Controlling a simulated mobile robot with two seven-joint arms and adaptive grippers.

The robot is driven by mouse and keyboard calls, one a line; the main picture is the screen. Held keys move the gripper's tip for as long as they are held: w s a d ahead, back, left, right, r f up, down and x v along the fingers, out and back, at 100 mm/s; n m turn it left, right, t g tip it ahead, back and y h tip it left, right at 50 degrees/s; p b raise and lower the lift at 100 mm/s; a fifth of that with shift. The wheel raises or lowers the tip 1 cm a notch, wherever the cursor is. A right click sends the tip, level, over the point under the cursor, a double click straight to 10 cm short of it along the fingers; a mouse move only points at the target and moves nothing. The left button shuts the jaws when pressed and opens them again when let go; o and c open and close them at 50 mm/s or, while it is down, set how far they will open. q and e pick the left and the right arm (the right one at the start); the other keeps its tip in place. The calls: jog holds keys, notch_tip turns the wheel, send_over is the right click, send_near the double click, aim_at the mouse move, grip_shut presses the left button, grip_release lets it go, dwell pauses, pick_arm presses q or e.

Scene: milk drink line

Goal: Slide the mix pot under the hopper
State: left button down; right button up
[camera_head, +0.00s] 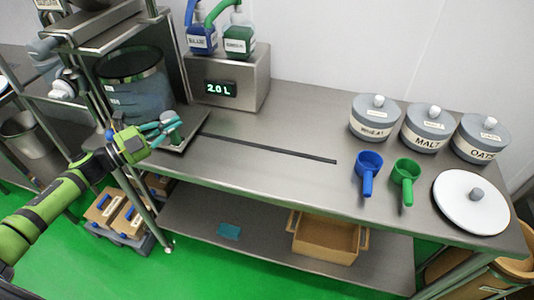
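A large translucent grey pot with a dark rim and a white label, which looks like the mix pot (146,98), stands at the left end of the steel table, inside a steel frame. The hopper cannot be made out for certain; a steel structure (105,28) rises above and behind the pot. My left gripper (175,126), with teal fingers, is just in front of the pot's lower right side, over a flat plate. Its fingers look apart, beside a small grey knob (170,115); contact cannot be told. My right gripper is out of view.
A dark strip (268,147) runs along the table (290,178) to the right. A dispenser box (229,84) reading 2.0 L stands behind. Lidded canisters (375,120), blue (367,172) and green scoops (405,178) and a round lid (465,205) stand right. The table's middle is clear.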

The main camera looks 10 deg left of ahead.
pick_arm(q)
jog(key=a+b, duration=0.1)
jog(key=a, duration=0.3)
jog(key=shift+r+b, duration=0.1)
jog(key=shift+b, duration=0.25)
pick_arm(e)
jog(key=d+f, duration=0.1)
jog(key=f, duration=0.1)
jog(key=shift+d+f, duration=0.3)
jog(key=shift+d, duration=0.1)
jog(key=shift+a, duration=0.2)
